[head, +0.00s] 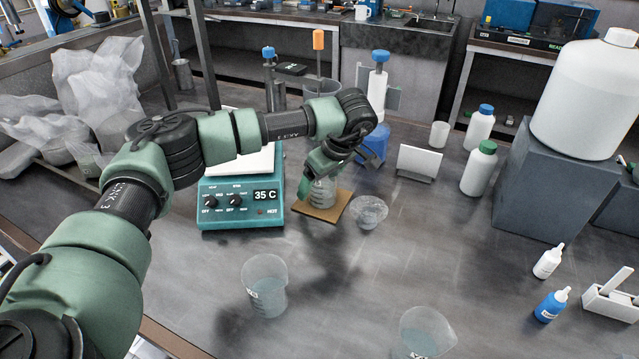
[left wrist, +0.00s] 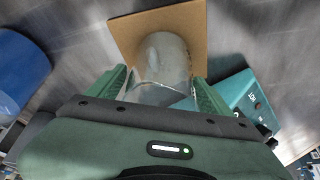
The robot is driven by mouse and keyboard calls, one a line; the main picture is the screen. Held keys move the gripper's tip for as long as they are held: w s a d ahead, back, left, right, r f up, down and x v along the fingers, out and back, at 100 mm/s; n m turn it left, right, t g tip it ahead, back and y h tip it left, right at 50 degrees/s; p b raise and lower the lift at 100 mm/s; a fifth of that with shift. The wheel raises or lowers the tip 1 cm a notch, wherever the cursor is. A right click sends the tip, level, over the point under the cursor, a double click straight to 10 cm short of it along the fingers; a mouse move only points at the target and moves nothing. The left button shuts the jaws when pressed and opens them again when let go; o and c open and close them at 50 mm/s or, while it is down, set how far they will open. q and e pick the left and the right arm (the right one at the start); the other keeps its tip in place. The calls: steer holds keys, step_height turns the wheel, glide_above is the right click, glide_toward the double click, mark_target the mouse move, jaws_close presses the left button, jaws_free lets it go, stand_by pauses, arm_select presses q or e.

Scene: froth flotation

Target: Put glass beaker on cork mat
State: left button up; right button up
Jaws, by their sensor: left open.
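The clear glass beaker (head: 325,193) stands on the square brown cork mat (head: 322,214), just right of the hotplate in the head view. My left gripper (head: 318,168) is over it, its fingers pointing down and partly hiding its upper part. In the left wrist view the beaker (left wrist: 164,58) is in front of the mat (left wrist: 125,35) and between the two green fingers of the open gripper (left wrist: 161,90). I cannot tell whether a finger touches the glass. My right gripper is not in view.
A teal hotplate (head: 242,207) reading 35 C stands left of the mat. A small glass dish (head: 369,212) sits close on its right, with a blue container (head: 373,146) behind. Two clear beakers (head: 265,285) (head: 426,335) stand nearer.

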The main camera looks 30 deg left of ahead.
arm_select(q)
steer(key=b+v, duration=0.2)
steer(key=v, duration=0.9)
steer(key=shift+r, duration=0.3)
